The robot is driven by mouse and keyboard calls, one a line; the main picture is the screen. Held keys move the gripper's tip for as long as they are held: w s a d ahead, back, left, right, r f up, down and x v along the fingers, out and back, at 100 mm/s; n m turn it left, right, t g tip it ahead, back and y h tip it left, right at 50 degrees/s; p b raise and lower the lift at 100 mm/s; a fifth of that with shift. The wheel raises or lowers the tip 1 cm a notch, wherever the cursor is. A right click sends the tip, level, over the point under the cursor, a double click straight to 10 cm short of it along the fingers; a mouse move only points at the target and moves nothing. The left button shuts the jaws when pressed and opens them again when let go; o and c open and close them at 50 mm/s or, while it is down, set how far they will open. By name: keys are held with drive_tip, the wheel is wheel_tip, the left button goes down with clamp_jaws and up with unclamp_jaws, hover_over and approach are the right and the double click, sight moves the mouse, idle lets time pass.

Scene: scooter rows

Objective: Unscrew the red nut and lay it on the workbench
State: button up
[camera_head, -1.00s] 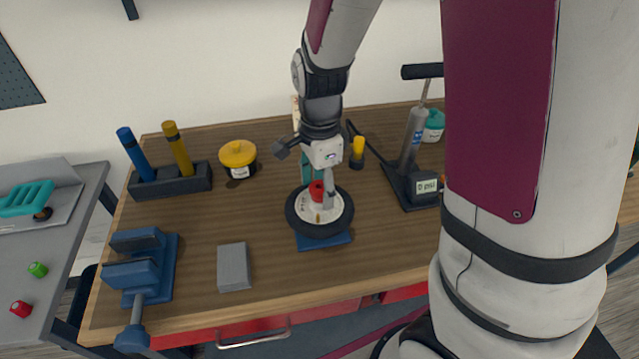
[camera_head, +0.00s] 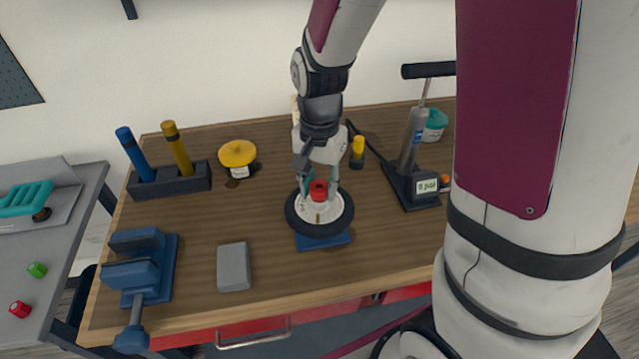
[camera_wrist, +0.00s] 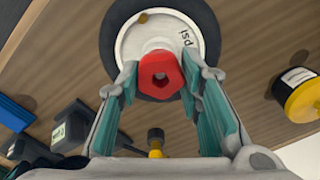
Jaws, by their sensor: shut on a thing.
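The red nut (camera_head: 319,188) is over the hub of the small wheel with a black tyre (camera_head: 341,222). The wheel lies flat on a blue stand (camera_head: 325,242) on the wooden workbench (camera_head: 200,275). My gripper (camera_head: 320,192) points down over the wheel. In the wrist view, the red nut (camera_wrist: 160,73) sits between the teal-padded fingertips of my gripper (camera_wrist: 160,84), which are shut on it. The white hub (camera_wrist: 135,45) shows behind the nut. I cannot tell whether the nut is still threaded on.
A blue vise (camera_head: 140,265), grey block (camera_head: 233,267), holder with two handles (camera_head: 170,182), yellow-lidded jar (camera_head: 238,158), small yellow-topped bottle (camera_head: 357,150) and pump (camera_head: 411,150) stand around the wheel. Front-centre bench is clear. A side cart (camera_head: 60,235) holds red and green pieces.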

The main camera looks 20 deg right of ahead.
sight(320, 190)
drive_tip(key=n, duration=0.6)
drive_tip(key=shift+s+n+p, duration=0.15)
drive_tip(key=shift+n+p, duration=0.2)
drive_tip(key=shift+n, duration=0.05)
drive_tip(key=n+p, duration=0.1)
drive_tip(key=n, duration=0.5)
drive_tip(key=shift+n+p, duration=0.3)
drive_tip(key=shift+p, duration=0.05)
drive_tip(key=shift+f, duration=0.1)
drive_tip(key=o, duration=1.2)
drive_tip(key=shift+r, duration=0.3)
wheel_tip(320, 190, up, 12)
drive_tip(key=shift+f, duration=0.2)
